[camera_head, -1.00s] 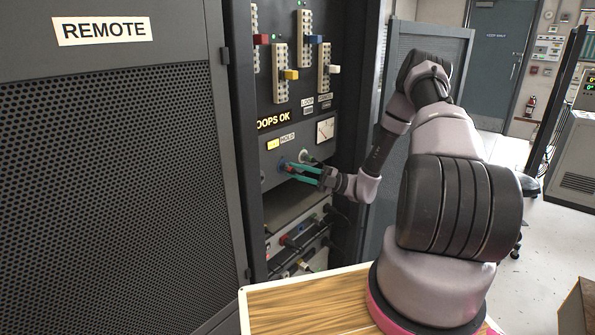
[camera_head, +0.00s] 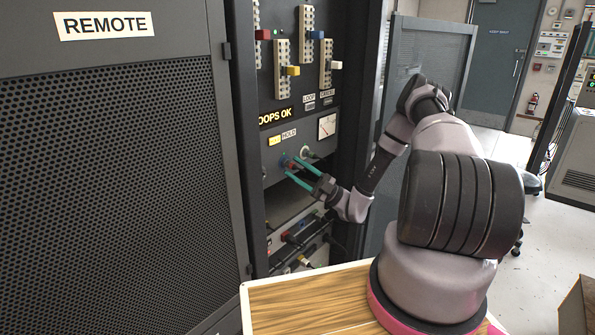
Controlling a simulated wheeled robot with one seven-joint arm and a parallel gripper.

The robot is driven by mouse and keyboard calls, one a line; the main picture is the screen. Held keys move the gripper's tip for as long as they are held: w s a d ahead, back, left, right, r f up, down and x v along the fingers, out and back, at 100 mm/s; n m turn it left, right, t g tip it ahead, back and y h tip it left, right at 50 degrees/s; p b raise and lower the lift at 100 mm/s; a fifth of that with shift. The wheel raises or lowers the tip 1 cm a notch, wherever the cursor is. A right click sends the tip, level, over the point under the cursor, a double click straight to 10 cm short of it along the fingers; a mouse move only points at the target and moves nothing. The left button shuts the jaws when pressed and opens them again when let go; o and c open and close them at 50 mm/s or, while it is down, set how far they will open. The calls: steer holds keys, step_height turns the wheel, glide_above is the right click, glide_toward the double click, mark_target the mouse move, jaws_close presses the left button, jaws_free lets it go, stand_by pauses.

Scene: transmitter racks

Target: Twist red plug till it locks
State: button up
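The red plug (camera_head: 290,164) is a small red piece at a blue-ringed socket (camera_head: 283,161) on the dark rack panel, left of a pale round connector (camera_head: 305,151). My gripper (camera_head: 291,166) has two long teal fingers reaching up and left to the panel. The fingers stand apart, with their tips on either side of the red plug and partly covering it. I cannot tell whether they touch it or how far it is turned.
Above are a HOLD label (camera_head: 289,134), a LOOPS OK sign (camera_head: 276,117), a meter (camera_head: 327,126) and several coloured sliders. Below, a shelf bay with more plugs (camera_head: 304,260) sits close under my gripper. A perforated REMOTE cabinet (camera_head: 120,180) stands at left.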

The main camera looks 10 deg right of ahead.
stand_by(0.3)
steer(key=v, duration=1.2)
steer(key=s+a+r+n+g+h, duration=0.35)
steer(key=r+n+g+h, duration=0.3)
steer(key=r+n, duration=0.5)
steer(key=s+a+r+n+g+h, duration=0.3)
steer(key=s+r+n+g+h, duration=0.45)
steer(key=n, duration=0.65)
steer(key=s+d+r+n+t+h, duration=0.1)
steer(key=s+r+n+t+h, duration=0.3)
steer(key=r+n+t, duration=0.3)
steer(key=s+d+r+n+t+h, duration=0.1)
steer(key=s+r+n+t+h, duration=0.3)
steer(key=r+n, duration=0.6)
step_height(320, 180, up, 3)
steer(key=s+t, duration=0.2)
steer(key=shift+d+f+t, duration=0.15)
steer(key=shift+d+t, duration=0.05)
steer(key=shift+t, duration=0.2)
steer(key=shift+c, duration=0.3)
